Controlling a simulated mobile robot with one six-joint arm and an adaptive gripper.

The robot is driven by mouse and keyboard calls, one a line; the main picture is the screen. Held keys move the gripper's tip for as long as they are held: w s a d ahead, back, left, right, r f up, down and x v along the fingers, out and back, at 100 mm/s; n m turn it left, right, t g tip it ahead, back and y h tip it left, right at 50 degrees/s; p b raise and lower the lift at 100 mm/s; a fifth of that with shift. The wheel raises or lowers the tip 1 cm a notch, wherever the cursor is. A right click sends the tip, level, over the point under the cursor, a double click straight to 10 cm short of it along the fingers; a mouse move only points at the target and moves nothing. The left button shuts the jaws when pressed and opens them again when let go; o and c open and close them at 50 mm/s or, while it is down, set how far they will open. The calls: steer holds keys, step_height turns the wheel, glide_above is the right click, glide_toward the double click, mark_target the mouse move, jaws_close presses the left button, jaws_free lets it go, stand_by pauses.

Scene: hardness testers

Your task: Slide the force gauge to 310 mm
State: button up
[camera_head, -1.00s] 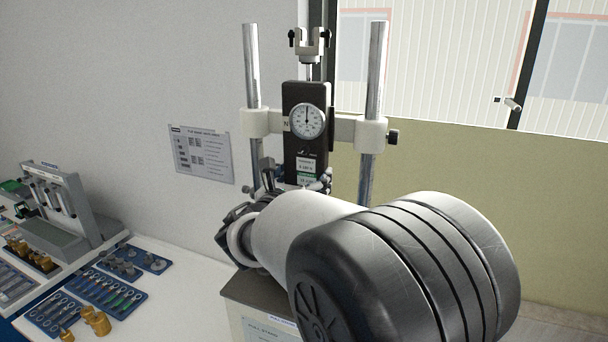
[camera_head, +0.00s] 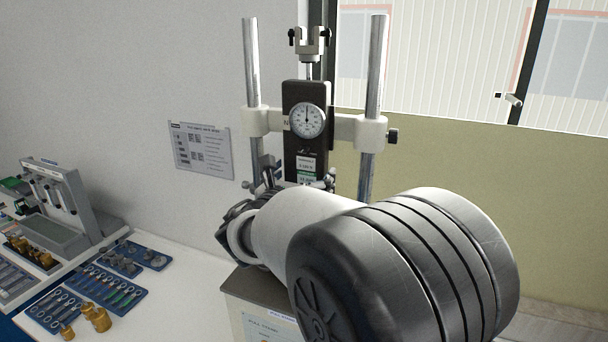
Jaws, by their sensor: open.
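The force gauge (camera_head: 305,145) is a dark upright block with a round white dial (camera_head: 307,121) and a small label below it. It hangs on a crossbar with white sleeves (camera_head: 371,133) around two steel columns (camera_head: 374,65). A black knob (camera_head: 392,137) sits on the right sleeve. A metal fork (camera_head: 309,42) stands above the gauge. My gripper (camera_head: 290,182) is open at the gauge's lower end, mostly hidden behind my own wrist. I cannot tell whether its fingers touch the gauge. No height scale is readable.
The stand's base (camera_head: 252,290) shows below, partly covered by my arm. A sign (camera_head: 201,150) hangs on the wall. On the left, a grey device (camera_head: 60,205) and blue trays (camera_head: 110,285) with small parts stand on the white bench. A window is behind on the right.

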steer(key=v, duration=1.2)
steer(key=shift+a, duration=0.1)
